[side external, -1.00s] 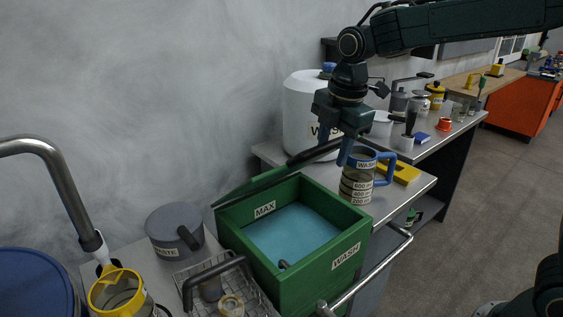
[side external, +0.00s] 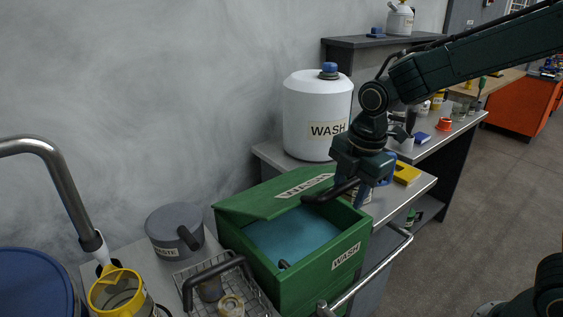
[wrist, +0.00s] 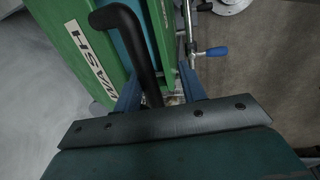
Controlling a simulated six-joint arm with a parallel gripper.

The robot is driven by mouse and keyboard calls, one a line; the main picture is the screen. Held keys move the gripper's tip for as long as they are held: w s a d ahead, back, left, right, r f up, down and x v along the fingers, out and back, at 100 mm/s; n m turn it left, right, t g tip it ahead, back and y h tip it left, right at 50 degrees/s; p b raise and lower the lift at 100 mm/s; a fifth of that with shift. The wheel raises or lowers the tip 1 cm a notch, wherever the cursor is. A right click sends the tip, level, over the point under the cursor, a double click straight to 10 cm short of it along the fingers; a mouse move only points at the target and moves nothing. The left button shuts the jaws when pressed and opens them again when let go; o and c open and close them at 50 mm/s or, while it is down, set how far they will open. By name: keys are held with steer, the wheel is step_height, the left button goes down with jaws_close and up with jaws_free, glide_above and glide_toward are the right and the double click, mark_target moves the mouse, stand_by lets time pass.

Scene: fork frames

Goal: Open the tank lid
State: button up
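The green tank (side external: 305,275) stands on the bench with blue liquid inside. Its green lid (side external: 262,200), labelled WASH, is partly open, sloping over the back part of the tank with the front part uncovered. The lid's black bar handle (side external: 328,192) points towards my gripper (side external: 353,195), which is above the tank's right end. In the wrist view, the lid (wrist: 82,60) is at left and the handle (wrist: 128,30) runs between my two blue fingers. The fingers are apart, with a gap visible between the handle and the right finger.
A white WASH drum (side external: 310,120) stands behind the tank. A measuring jug is mostly hidden behind my gripper, near a yellow block (side external: 406,173). A wire basket (side external: 225,285), a grey pot (side external: 175,230) and a yellow-rimmed vessel (side external: 118,292) are left of the tank. A metal rail (side external: 372,275) runs along the front.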

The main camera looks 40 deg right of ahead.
steer(key=shift+r, duration=0.15)
step_height(320, 180, up, 16)
steer(key=s, duration=0.1)
steer(key=shift+s+f, duration=0.25)
steer(key=shift+s, duration=0.1)
stand_by(2.5)
steer(key=shift+f, duration=0.1)
jaws_close()
steer(key=s+f+n+t, duration=0.4)
steer(key=s+f+n, duration=0.3)
steer(key=n, duration=1.1)
step_height(320, 180, down, 4)
steer(key=shift+s+a+r+t, duration=0.15)
steer(key=shift+s+a+t, duration=0.1)
steer(key=shift+s+t, duration=0.1)
